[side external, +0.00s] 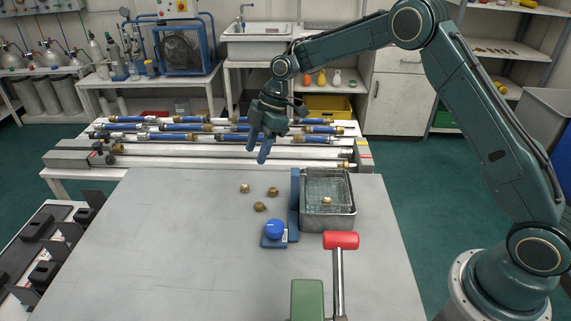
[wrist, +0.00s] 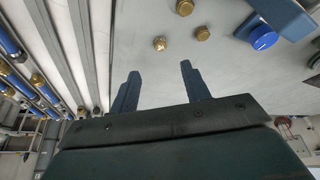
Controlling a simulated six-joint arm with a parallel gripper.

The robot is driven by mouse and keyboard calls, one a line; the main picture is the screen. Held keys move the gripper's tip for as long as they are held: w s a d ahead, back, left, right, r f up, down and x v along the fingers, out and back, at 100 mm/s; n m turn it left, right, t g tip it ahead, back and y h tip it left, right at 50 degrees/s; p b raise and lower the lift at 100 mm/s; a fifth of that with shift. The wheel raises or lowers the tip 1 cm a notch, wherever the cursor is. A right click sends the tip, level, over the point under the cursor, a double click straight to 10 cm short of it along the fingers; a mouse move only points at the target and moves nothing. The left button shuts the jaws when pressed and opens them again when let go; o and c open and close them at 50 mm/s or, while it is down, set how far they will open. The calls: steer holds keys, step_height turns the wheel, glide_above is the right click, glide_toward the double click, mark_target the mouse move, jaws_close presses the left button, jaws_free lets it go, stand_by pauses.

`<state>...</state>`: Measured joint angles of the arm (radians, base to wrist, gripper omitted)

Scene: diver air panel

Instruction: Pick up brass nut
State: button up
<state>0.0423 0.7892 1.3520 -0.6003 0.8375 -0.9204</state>
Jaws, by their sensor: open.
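Three brass nuts lie loose on the grey table: one at the left (side external: 245,188), one at the right (side external: 273,192) and one nearer the front (side external: 260,206). A further brass nut (side external: 327,201) is in the metal basket tray (side external: 328,224). In the wrist view, loose nuts show at the top, one brighter (wrist: 160,43) and others duller (wrist: 202,33) (wrist: 185,7). My gripper (side external: 258,148) has blue fingers, open and empty, above the table's far edge, beyond the loose nuts. Its fingers also show in the wrist view (wrist: 158,78), with the nuts ahead of them.
A blue knob (side external: 275,229) on a small base stands left of the tray, beside a blue upright plate (side external: 295,203). A red-headed mallet (side external: 341,241) and a green block (side external: 307,298) are at the front. Blue hoses (side external: 185,127) lie on a rack behind. The table's left side is clear.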

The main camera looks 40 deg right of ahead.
mark_target(244, 186)
steer(key=shift+x, duration=2.4)
steer(key=shift+x, duration=2.55)
steer(key=shift+a, duration=0.15)
steer(key=shift+c, duration=0.2)
steer(key=shift+r, duration=0.1)
jaws_close()
